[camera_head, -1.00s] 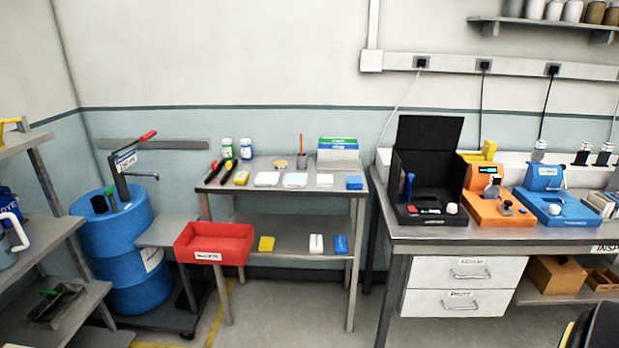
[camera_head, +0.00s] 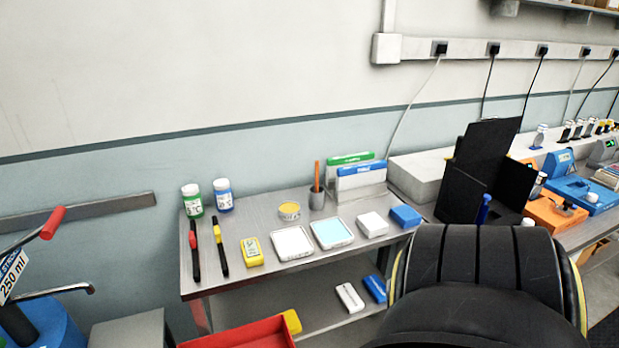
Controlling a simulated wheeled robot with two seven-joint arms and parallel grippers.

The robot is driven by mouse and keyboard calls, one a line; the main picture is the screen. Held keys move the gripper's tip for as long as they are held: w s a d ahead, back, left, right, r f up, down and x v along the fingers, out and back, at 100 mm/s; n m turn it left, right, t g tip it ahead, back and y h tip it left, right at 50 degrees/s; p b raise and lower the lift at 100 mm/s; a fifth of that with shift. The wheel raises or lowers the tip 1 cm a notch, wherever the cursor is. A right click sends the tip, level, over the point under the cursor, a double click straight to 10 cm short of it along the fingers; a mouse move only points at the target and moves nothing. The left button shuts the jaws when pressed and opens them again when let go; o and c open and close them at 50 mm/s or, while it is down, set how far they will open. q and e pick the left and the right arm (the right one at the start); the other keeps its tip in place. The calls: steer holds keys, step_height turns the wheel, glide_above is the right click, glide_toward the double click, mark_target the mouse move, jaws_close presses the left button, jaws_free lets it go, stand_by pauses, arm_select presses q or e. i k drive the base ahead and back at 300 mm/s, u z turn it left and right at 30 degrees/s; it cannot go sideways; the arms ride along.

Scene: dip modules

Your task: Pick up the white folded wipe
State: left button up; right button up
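A small white block-like item (camera_head: 372,224), which looks like the folded wipe, lies on the metal table top (camera_head: 300,269). It sits between a light blue square tray (camera_head: 332,233) on its left and a blue block (camera_head: 405,216) on its right. Another white item (camera_head: 349,297), with a dark mark on it, lies on the lower shelf, so I cannot be fully sure which is the wipe. Neither of my grippers shows.
A white tray (camera_head: 291,243), yellow box (camera_head: 251,251), yellow tin (camera_head: 289,210), two pen-like tools, two bottles and a pen cup (camera_head: 317,198) share the table. A red bin (camera_head: 240,335) is in front. A black open case (camera_head: 484,172) stands to the right.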

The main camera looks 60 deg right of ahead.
mark_target(373, 226)
steer(key=i, duration=0.55)
steer(key=z, duration=2.85)
